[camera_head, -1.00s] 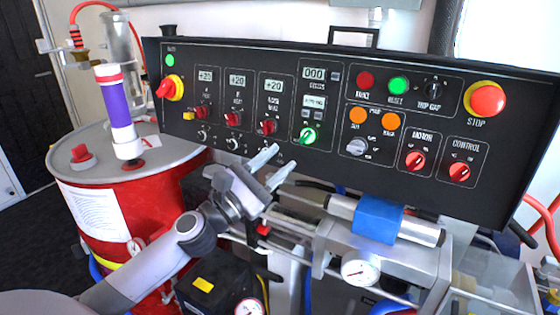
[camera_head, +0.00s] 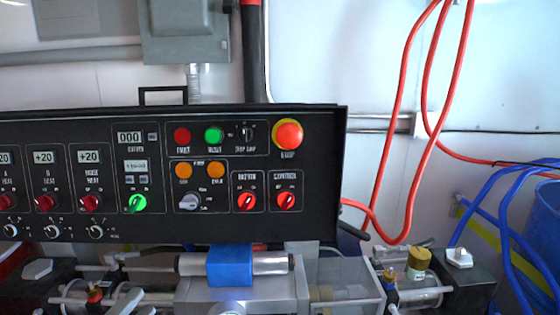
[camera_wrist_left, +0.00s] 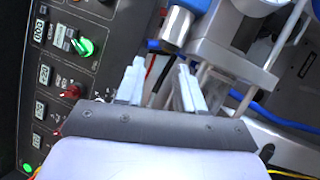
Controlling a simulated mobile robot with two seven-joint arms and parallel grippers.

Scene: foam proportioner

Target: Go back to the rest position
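My left gripper (camera_head: 135,303) shows only as pale fingertips at the bottom edge of the head view, below the black control panel (camera_head: 215,140). In the left wrist view the two light fingers of this gripper (camera_wrist_left: 160,66) stand apart with nothing between them. The panel's green-lit knob (camera_wrist_left: 86,47) and a red knob (camera_wrist_left: 72,91) show to their left. The fingers look clear of the panel and the machine. My right gripper is in no view.
Below the panel is the pump assembly with a blue block (camera_head: 230,266) on a metal cylinder. Red hoses (camera_head: 412,110) hang on the wall at right. Blue hoses and a blue barrel (camera_head: 545,205) stand at far right. A grey box (camera_head: 185,30) is on the wall.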

